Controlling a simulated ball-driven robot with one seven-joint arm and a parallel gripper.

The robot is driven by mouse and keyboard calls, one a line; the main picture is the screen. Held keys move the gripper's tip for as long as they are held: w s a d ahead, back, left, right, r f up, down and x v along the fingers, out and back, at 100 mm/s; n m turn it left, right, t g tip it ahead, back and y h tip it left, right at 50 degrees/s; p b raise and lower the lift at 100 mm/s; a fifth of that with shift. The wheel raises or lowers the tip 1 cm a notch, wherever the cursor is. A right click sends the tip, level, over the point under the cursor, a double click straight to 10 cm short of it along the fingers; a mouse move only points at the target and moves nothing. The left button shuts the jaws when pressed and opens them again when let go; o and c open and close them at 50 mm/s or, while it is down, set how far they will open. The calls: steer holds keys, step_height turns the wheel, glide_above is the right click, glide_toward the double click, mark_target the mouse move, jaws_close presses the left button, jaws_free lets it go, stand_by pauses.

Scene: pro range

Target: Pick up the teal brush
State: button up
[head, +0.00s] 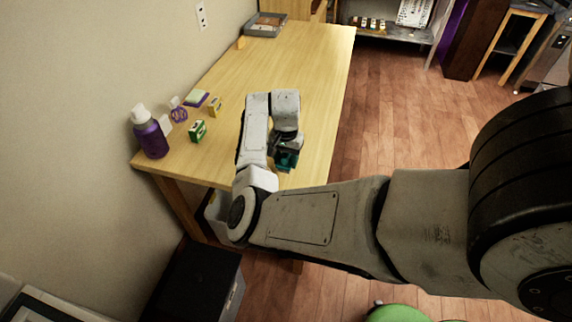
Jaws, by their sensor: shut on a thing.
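The teal brush (287,161) shows as a small teal patch below the end of my arm, near the front right part of the wooden table. My gripper (287,153) is shut on it, pointing down. The gripper's dark body and my arm hide much of the brush. I cannot tell from this view whether the brush touches the tabletop or is held above it.
The wooden table (300,62) is mostly clear behind my arm. A grey tray (265,25) lies at the far end.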

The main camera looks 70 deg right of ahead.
steer(key=s+a+r, duration=0.5)
steer(key=s+r, duration=0.5)
steer(key=s, duration=0.1)
steer(key=shift+s+a+p, duration=0.15)
steer(key=shift+a+p, duration=0.2)
steer(key=shift+a, duration=0.05)
steer(key=shift+s+a+r, duration=0.1)
steer(key=shift+s+a, duration=0.15)
steer(key=shift+s, duration=0.35)
